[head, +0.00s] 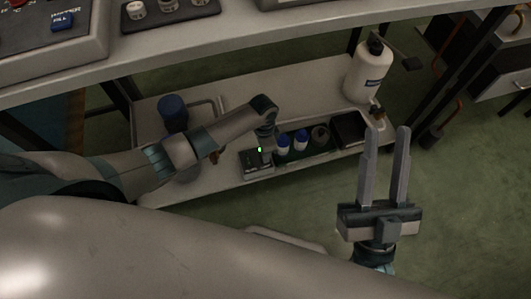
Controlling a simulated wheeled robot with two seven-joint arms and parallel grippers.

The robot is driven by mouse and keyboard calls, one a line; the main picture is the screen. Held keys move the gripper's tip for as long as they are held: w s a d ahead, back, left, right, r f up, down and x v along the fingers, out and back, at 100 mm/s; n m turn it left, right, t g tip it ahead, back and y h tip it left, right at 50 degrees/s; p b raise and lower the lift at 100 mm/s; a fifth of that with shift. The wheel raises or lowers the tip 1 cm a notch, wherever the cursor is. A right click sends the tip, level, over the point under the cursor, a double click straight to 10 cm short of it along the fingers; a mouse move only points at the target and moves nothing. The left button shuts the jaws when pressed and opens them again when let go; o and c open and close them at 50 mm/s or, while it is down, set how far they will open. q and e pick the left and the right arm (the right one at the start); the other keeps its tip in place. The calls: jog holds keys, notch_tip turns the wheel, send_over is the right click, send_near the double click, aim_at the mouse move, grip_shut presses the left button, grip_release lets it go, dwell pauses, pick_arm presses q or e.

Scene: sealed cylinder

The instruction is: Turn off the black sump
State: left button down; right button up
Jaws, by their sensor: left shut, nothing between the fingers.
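A small dark box (257,168) with a lit green light sits near the front edge of the lower shelf; it is the likeliest black sump, though no label on it is readable. My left gripper (266,153) reaches down over this box from the left, shut and empty. Its fingertips are small and dark against the box, and I cannot tell whether they touch it. Any switch on the box is too small to make out. My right gripper (387,132) is open and empty, pointing up the picture, in front of the shelf's right end.
Beside the box, a dark tray holds blue-capped bottles (283,145). A black tray (349,130) and a large white jug (369,72) stand to the right, a blue cylinder (173,112) to the left. The upper table (240,48) overhangs the lower shelf (250,91).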

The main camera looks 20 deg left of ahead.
pick_arm(q)
jog(key=shift+w+a, duration=0.1)
dwell(0.3)
jog(key=shift+w+a+r, duration=0.2)
jog(key=shift+w+a, duration=0.15)
jog(key=shift+w, duration=0.15)
dwell(0.3)
